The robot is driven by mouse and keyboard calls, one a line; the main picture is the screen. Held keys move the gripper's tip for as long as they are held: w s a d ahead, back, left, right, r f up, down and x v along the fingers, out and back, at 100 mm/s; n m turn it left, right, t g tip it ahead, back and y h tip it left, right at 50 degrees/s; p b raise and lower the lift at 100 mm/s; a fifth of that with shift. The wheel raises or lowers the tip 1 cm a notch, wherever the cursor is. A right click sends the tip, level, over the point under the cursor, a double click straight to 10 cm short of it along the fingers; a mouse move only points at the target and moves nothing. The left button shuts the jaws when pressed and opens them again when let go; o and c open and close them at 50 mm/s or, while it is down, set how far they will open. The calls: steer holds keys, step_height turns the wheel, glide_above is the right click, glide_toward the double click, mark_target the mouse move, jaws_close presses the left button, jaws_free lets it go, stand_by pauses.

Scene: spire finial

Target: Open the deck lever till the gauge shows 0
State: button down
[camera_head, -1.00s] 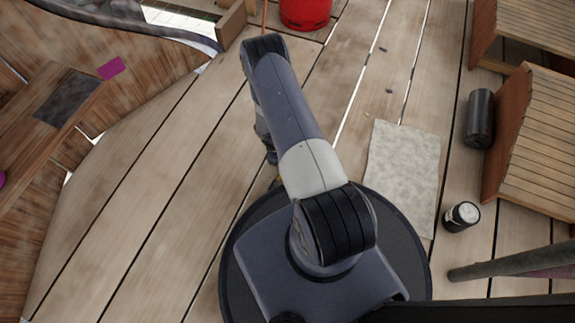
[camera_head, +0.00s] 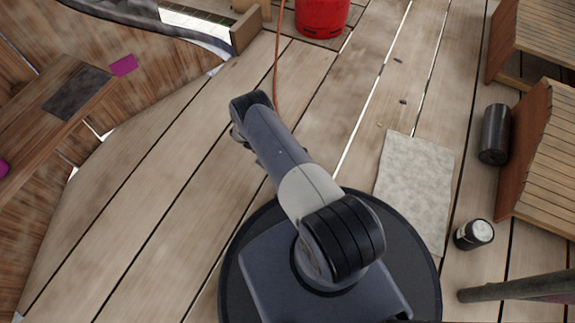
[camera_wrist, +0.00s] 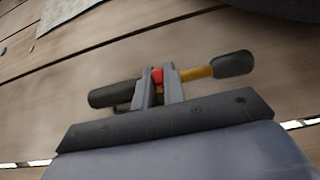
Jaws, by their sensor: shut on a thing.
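In the wrist view my gripper (camera_wrist: 158,72) is shut on a lever-like thing (camera_wrist: 196,74). It has a yellow rod with a dark rounded end at the right, a red part between the fingers and a dark cylinder at the left. I cannot tell for sure that this is the deck lever. Wooden planks show behind it. In the head view my gripper and the held thing are hidden by my arm. No gauge can be made out in either view.
A red canister (camera_head: 320,16) stands at the top with an orange hose (camera_head: 277,75) beside it. A grey mat (camera_head: 414,190), a dark cylinder (camera_head: 495,134) and a black jar (camera_head: 474,234) lie or stand on the right. Wooden benches flank both sides. Bare planks (camera_head: 130,200) are clear at the left.

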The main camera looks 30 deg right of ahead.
steer(key=shift+w+a+f+g, duration=0.1)
steer(key=shift+w+f+g, duration=0.05)
steer(key=shift+g, duration=0.15)
stand_by(0.4)
steer(key=c, duration=1.5)
jaws_free()
steer(key=shift+v, duration=5.4)
steer(key=shift+a, duration=0.15)
steer(key=shift+f, duration=0.1)
steer(key=shift+x, duration=5.45)
